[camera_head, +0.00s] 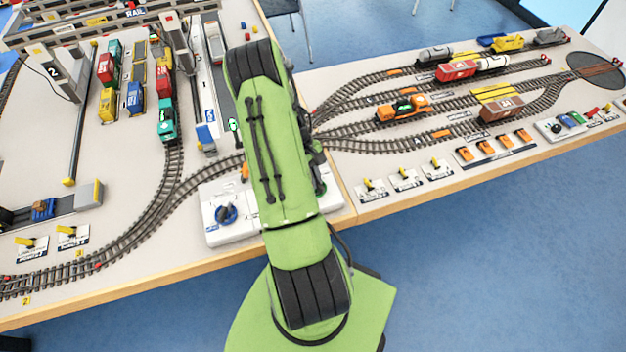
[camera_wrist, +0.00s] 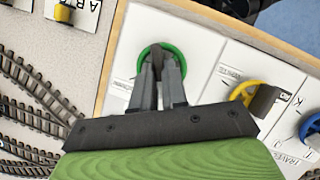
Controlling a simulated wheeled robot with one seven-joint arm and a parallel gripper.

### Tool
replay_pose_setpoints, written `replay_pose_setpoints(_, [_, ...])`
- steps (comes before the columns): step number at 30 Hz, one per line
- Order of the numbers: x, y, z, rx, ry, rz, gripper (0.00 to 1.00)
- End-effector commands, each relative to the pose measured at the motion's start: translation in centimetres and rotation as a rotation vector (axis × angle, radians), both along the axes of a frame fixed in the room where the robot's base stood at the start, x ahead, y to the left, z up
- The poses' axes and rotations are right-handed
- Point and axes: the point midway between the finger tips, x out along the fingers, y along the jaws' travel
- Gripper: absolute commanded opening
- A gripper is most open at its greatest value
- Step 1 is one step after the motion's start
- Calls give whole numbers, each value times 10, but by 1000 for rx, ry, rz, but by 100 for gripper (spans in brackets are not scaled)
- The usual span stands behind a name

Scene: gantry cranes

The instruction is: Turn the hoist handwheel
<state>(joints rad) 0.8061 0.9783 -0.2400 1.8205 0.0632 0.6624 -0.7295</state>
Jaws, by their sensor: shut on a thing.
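In the wrist view, a green handwheel (camera_wrist: 178,57) stands on a white panel; its label is too small to read surely, so I cannot confirm it is the hoist one. My gripper (camera_wrist: 158,70) is over it, with both fingers shut on a dark piece at the wheel's middle. The fingers hide part of the rim.
A yellow handwheel (camera_wrist: 247,90) and a blue handwheel (camera_wrist: 312,128) stand beside the green one. The blue wheel (camera_head: 226,213) also shows in the head view. Model tracks (camera_head: 150,215) and switch levers (camera_head: 405,178) lie on both sides. The table's front edge is close.

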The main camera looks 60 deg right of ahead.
Motion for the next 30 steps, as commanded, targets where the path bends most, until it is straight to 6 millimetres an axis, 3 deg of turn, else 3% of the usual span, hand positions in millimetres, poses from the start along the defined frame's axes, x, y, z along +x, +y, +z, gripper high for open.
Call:
replay_pose_setpoints(18, [-3, -6, 0, -5, -3, -569, 0])
replay_pose_setpoints(30, [-4, -7, 0, -4, -3, -788, 0])
